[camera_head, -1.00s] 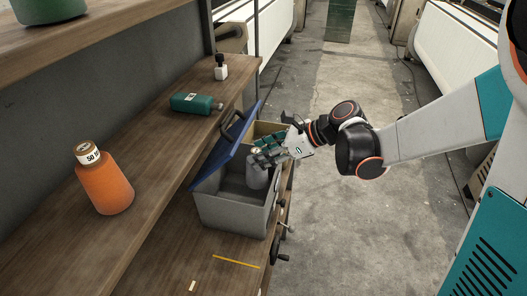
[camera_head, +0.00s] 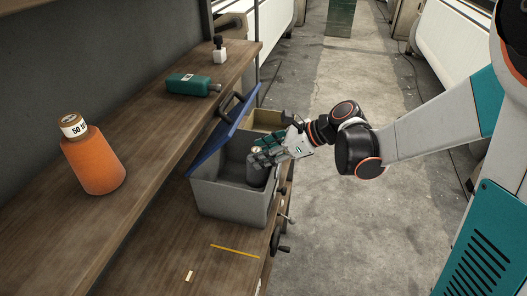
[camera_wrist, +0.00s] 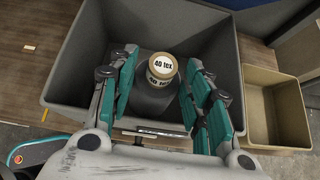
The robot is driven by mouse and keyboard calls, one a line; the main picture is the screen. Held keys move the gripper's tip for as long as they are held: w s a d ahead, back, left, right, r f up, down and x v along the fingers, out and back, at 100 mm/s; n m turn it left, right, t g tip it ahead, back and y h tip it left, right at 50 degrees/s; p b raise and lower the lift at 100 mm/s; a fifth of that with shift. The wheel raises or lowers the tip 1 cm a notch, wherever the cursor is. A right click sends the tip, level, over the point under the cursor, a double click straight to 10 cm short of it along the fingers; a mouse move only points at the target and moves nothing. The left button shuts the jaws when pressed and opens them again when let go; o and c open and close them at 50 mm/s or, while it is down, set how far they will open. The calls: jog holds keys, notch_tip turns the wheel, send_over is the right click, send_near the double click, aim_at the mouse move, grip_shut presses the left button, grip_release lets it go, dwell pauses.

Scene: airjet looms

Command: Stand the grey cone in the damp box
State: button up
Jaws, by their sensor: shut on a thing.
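The grey cone (camera_head: 256,174) is inside the grey damp box (camera_head: 230,204), near its right side in the head view. It looks about upright. In the wrist view the cone (camera_wrist: 150,98) shows a tan top labelled "40 tex", with the box wall (camera_wrist: 75,65) around it. My gripper (camera_head: 267,152) reaches in over the right rim and is shut on the cone's upper part; its teal-padded fingers (camera_wrist: 161,85) stand on both sides of it. The blue lid (camera_head: 224,140) is tilted open. I cannot tell whether the cone's base touches the box floor.
An orange cone (camera_head: 92,163) labelled "50" stands on the upper wooden shelf (camera_head: 150,125). An open tan bin (camera_head: 265,119) is behind the box. A yellow strip (camera_head: 235,250) marks the lower shelf.

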jog(key=shift+f+b, duration=0.9)
jog(key=shift+f, duration=0.1)
jog(key=shift+c, duration=0.2)
dwell(0.3)
jog(key=o, duration=1.1)
